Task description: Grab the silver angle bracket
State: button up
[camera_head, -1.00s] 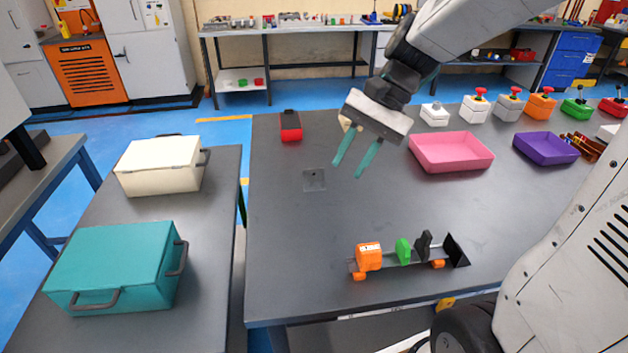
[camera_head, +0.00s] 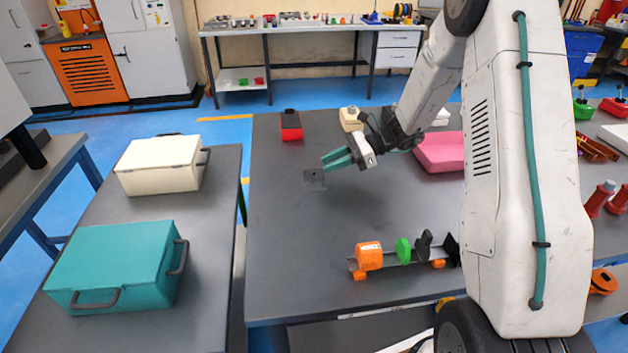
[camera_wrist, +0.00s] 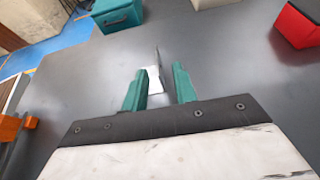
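The silver angle bracket (camera_head: 314,181) is a small grey piece on the dark table, with a flat plate and an upright plate. In the wrist view the bracket (camera_wrist: 155,80) shows between and beyond my two teal fingers, its upright plate seen nearly edge-on. My gripper (camera_head: 327,163) reaches in from the right, with its fingertips close to the bracket's upper right in the head view. In the wrist view my gripper (camera_wrist: 158,71) is open with a gap between the fingers. Whether a finger touches the bracket cannot be told.
A red box (camera_head: 291,126) stands behind the bracket, and a cream item (camera_head: 351,118) stands behind my gripper. A pink tray (camera_head: 440,153) lies to the right. An orange, green and black fixture (camera_head: 369,256) stands nearer the front. The table around the bracket is clear.

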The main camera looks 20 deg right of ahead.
aim_at(313, 169)
jog(key=x, duration=0.5)
jog(key=shift+a+r, duration=0.1)
jog(key=shift+a, duration=0.25)
grip_shut()
jog(key=shift+r, duration=0.1)
